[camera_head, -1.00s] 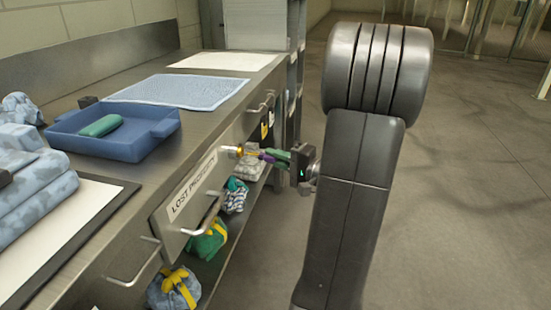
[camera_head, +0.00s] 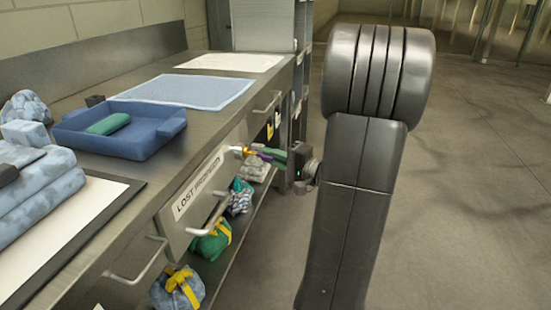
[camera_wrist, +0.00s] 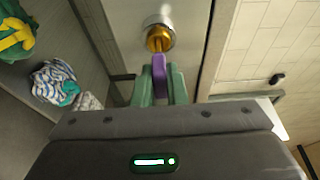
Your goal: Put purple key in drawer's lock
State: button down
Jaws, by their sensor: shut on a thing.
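The drawer (camera_head: 171,236) has a grey front with a label reading LOST PROPERTY. Its gold lock (camera_head: 238,150) with a silver collar is at the far end of the front, and it also shows in the wrist view (camera_wrist: 159,39). My gripper (camera_head: 272,155) is shut on the purple key (camera_wrist: 158,68), between its green fingers (camera_wrist: 160,87). The key points at the lock and its tip meets the gold face in the wrist view. I cannot tell how far, if at all, it is inside. In the head view the fingers partly hide the key.
A blue tray (camera_head: 160,138) with a green case (camera_head: 108,124) and a light blue mat (camera_head: 190,91) lie on the counter. Folded cloths (camera_head: 32,190) are at left. Several wrapped bundles sit on the shelf under the drawer. Open floor is to the right.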

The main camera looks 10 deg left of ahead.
jog(key=shift+a, duration=0.8)
jog(key=c, duration=1.4)
grip_release()
jog(key=p+v, duration=0.2)
jog(key=v, duration=1.1)
jog(key=shift+s+d, duration=0.2)
jog(key=shift+d, duration=0.15)
jog(key=b+x, duration=0.2)
jog(key=x, duration=1.2)
jog(key=shift+d, duration=0.15)
jog(key=shift+d, duration=0.15)
